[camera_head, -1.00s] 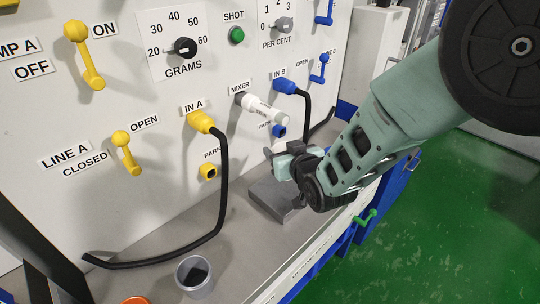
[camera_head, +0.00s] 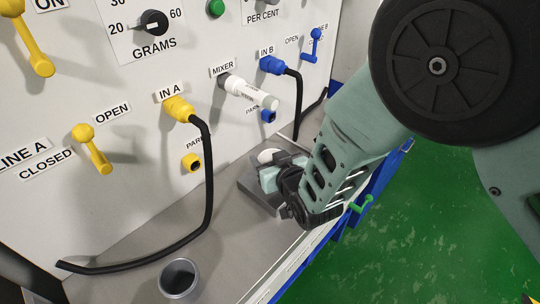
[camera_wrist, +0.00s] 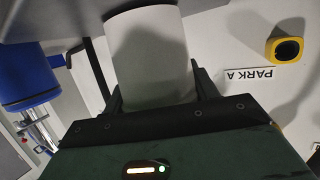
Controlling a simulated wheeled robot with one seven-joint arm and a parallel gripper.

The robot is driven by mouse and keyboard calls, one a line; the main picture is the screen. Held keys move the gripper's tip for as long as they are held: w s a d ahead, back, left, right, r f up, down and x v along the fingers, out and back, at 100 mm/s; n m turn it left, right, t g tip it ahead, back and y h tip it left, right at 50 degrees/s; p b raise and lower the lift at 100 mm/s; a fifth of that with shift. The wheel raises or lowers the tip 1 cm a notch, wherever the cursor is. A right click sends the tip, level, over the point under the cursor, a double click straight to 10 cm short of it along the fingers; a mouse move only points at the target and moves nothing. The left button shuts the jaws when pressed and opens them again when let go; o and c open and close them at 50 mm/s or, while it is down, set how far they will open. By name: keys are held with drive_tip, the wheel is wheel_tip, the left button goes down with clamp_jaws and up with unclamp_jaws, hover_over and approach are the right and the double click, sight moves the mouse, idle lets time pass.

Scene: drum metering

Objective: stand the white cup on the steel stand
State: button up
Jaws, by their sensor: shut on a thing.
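My gripper (camera_head: 276,168) is shut on the white cup (camera_wrist: 152,62), which sits between its two fingers in the wrist view. In the head view only a pale part of the cup (camera_head: 267,155) shows behind the gripper. The steel stand (camera_head: 256,189) is a low grey block on the bench, directly below the gripper and partly covered by it. The cup is over or on the stand. Its lower end is hidden in the head view, so I cannot tell whether it touches.
A grey cup (camera_head: 180,279) stands on the bench (camera_head: 235,240) at the front. The panel behind carries a white mixer nozzle (camera_head: 250,92), a yellow plug (camera_head: 180,109) with a black hose (camera_head: 208,190), and a blue plug (camera_head: 270,65). The bench between grey cup and stand is clear.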

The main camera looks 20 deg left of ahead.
drive_tip(key=shift+f, duration=0.1)
drive_tip(key=o, duration=1.1)
drive_tip(key=shift+c, duration=0.2)
drive_tip(key=b+v, duration=0.2)
drive_tip(key=v, duration=1)
